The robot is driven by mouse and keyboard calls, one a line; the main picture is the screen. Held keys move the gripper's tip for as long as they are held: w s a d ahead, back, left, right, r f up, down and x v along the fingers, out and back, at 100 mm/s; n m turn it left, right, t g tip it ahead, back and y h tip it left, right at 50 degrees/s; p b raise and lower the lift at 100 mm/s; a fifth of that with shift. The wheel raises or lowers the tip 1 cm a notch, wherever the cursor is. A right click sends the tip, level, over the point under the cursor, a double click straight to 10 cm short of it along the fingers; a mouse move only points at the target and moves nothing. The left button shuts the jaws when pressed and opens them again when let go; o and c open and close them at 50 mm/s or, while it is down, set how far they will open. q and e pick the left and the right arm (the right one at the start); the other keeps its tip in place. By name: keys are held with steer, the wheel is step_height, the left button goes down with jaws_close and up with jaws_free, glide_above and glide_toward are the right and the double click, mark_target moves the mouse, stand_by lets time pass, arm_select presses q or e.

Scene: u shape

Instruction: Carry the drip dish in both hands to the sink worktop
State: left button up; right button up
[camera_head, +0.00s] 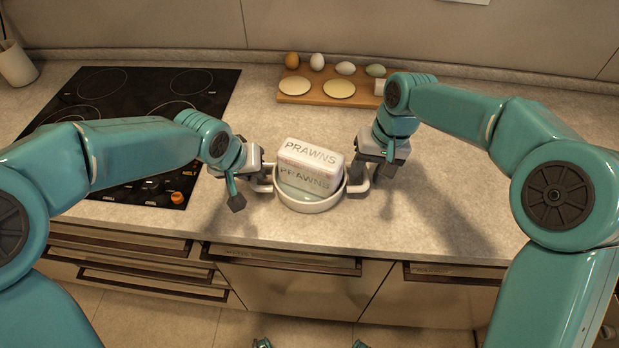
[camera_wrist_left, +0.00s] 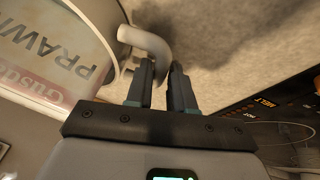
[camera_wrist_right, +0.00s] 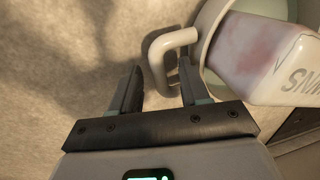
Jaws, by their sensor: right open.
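The drip dish (camera_head: 310,205) is a round pale dish with a handle on each side, standing on the worktop near its front edge. A white block marked PRAWNS (camera_head: 311,158) sits in it, tilted. My left gripper (camera_head: 257,185) is at the dish's left handle; in the left wrist view its fingers (camera_wrist_left: 161,75) are close together with the handle (camera_wrist_left: 150,40) between them. My right gripper (camera_head: 368,180) is at the right handle; in the right wrist view its fingers (camera_wrist_right: 160,82) are apart on either side of the handle (camera_wrist_right: 160,55), with a gap visible.
A black hob (camera_head: 95,95) lies to the left. A wooden board (camera_head: 330,98) with eggs and pale discs stands at the back. The worktop (camera_head: 470,195) right of the dish is clear. Drawers and cupboards are below the front edge.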

arm_select(q)
steer(key=shift+w+f, duration=0.15)
arm_select(e)
steer(key=shift+f, duration=0.15)
arm_select(q)
steer(key=shift+d, duration=0.1)
steer(key=shift+c, duration=0.3)
arm_select(e)
steer(key=shift+c, duration=0.3)
arm_select(q)
jaws_close()
arm_select(e)
steer(key=c, duration=0.5)
jaws_close()
arm_select(q)
steer(key=shift+r, duration=0.2)
arm_select(e)
steer(key=shift+r, duration=0.2)
